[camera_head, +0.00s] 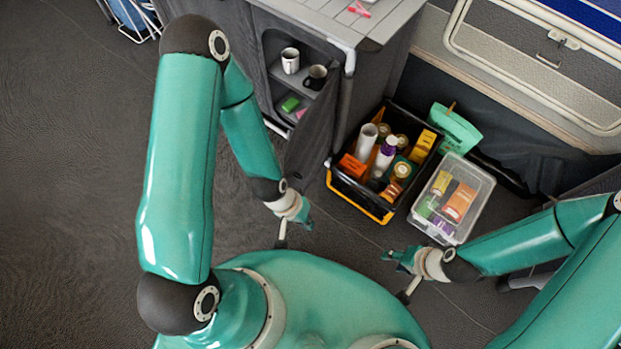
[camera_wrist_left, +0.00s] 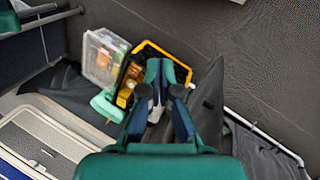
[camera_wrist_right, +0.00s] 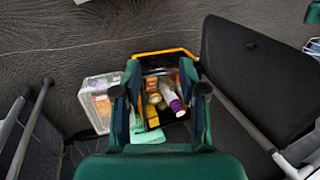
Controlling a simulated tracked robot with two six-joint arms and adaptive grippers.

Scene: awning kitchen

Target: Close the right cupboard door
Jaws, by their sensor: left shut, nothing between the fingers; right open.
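The grey cupboard (camera_head: 285,40) stands at the top centre of the head view. Its right door (camera_head: 313,125) is a dark grey panel standing open, swung out toward me, with shelves showing behind it. The door also shows as a dark panel in the left wrist view (camera_wrist_left: 209,105) and the right wrist view (camera_wrist_right: 255,85). My left gripper (camera_head: 304,217) is shut and empty, just below the door's near end in the head view; I cannot tell whether it touches. My right gripper (camera_head: 390,257) is open and empty, right of the door and apart from it.
A black crate with a yellow rim (camera_head: 357,201) holds bottles and boxes right of the door. A clear bin (camera_head: 480,186) stands beside it, with a green bag (camera_head: 455,128) behind. Mugs (camera_head: 290,61) stand inside the cupboard.

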